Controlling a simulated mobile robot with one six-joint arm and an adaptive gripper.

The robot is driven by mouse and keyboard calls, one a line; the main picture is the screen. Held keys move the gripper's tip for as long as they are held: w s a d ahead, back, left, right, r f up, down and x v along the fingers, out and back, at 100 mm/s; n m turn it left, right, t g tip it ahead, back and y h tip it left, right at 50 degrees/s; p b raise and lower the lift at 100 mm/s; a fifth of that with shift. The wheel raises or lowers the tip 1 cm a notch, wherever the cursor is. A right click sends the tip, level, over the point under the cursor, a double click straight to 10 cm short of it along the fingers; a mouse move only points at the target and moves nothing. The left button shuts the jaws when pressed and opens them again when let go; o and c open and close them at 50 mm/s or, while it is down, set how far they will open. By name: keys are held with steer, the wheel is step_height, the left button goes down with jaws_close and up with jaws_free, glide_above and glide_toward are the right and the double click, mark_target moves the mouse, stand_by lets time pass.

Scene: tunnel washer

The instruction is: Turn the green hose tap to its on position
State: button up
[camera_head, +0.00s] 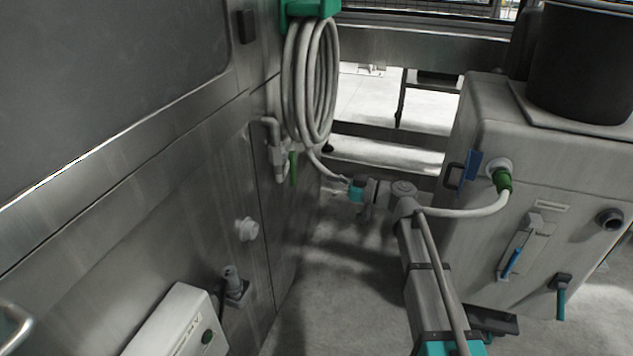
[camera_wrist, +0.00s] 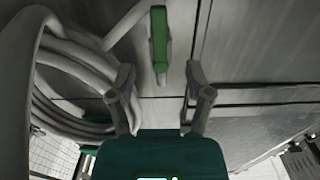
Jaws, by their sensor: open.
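The green hose tap handle (camera_head: 293,167) hangs straight down beside a grey pipe valve on the left steel wall, below the hose coil. In the wrist view the green handle (camera_wrist: 159,35) stands upright at the top centre, beyond the fingertips and between their lines. My gripper (camera_wrist: 157,80) is open with its two fingers apart and nothing between them. In the head view my gripper (camera_head: 342,184) is small, to the right of the handle, apart from it and pointing toward the wall. Its fingertips are hard to make out there.
A coiled white hose (camera_head: 309,80) hangs on a green holder (camera_head: 312,7) above the tap. A grey cabinet (camera_head: 540,190) with a green hose connector (camera_head: 502,180) and blue levers stands at right. A white box (camera_head: 178,325) is on the lower left wall. Floor between is clear.

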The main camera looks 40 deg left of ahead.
steer(key=shift+v, duration=0.8)
steer(key=shift+s, duration=0.1)
